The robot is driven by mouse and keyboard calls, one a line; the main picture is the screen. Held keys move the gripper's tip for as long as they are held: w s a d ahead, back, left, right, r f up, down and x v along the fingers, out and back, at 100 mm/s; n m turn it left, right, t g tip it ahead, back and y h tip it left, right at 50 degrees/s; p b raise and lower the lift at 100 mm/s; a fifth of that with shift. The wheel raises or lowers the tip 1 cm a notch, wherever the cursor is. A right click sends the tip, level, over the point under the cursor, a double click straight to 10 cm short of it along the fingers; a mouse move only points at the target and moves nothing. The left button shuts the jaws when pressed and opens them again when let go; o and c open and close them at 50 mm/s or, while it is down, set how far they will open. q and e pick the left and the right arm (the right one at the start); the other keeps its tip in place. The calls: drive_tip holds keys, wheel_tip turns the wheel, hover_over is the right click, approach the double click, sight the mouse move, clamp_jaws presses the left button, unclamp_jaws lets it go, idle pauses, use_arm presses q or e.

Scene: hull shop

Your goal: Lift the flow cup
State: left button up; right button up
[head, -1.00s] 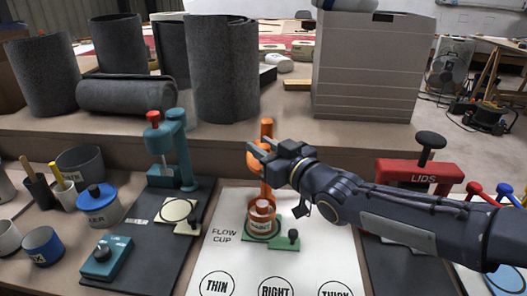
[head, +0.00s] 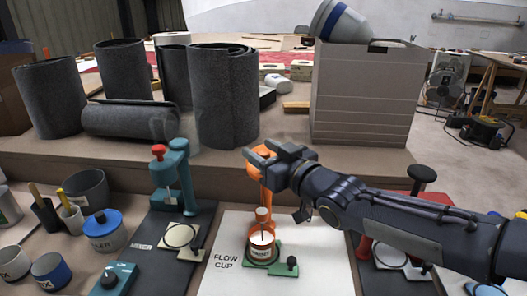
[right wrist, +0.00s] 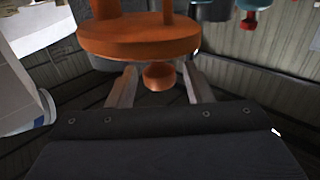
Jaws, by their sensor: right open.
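The flow cup (head: 262,214) is orange and stands on a green base (head: 287,266) over a labelled can (head: 262,247), on a white sheet marked FLOW CUP. My right gripper (head: 252,156) is open at the top of the orange part and hides its upper end. In the right wrist view, which looks upside down, an orange disc (right wrist: 140,35) and a small orange knob (right wrist: 159,76) show. The knob appears between the two open fingers (right wrist: 158,88), with gaps on both sides. My left gripper is not in view.
A teal press (head: 176,178) with a red knob stands left of the sheet. A red LIDS device is partly hidden behind my right arm. A blue-lidded tub (head: 102,231) and other pots are at left. Grey rolls (head: 222,95) and a grey box (head: 362,95) stand behind.

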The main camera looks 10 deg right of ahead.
drive_tip(key=shift+s, duration=0.1)
drive_tip(key=p+v, duration=0.2)
drive_tip(key=v, duration=0.5)
drive_tip(key=shift+s+d, duration=0.25)
drive_tip(key=s+d+f+m+g+h, duration=0.4)
drive_tip(key=s+d+f+m+h, duration=0.3)
drive_tip(key=s+d+f, duration=0.4)
drive_tip(key=s+a+f+m+g+y, duration=0.1)
drive_tip(key=s+f+g, duration=0.2)
drive_tip(key=s, duration=0.3)
drive_tip(key=s+a+f+g+y, duration=0.1)
drive_tip(key=s+f+g, duration=0.25)
drive_tip(key=s, duration=0.25)
wheel_tip(320, 180, up, 25)
drive_tip(key=p, duration=2.6)
drive_tip(key=shift+w+t, duration=0.2)
drive_tip(key=shift+t, duration=0.15)
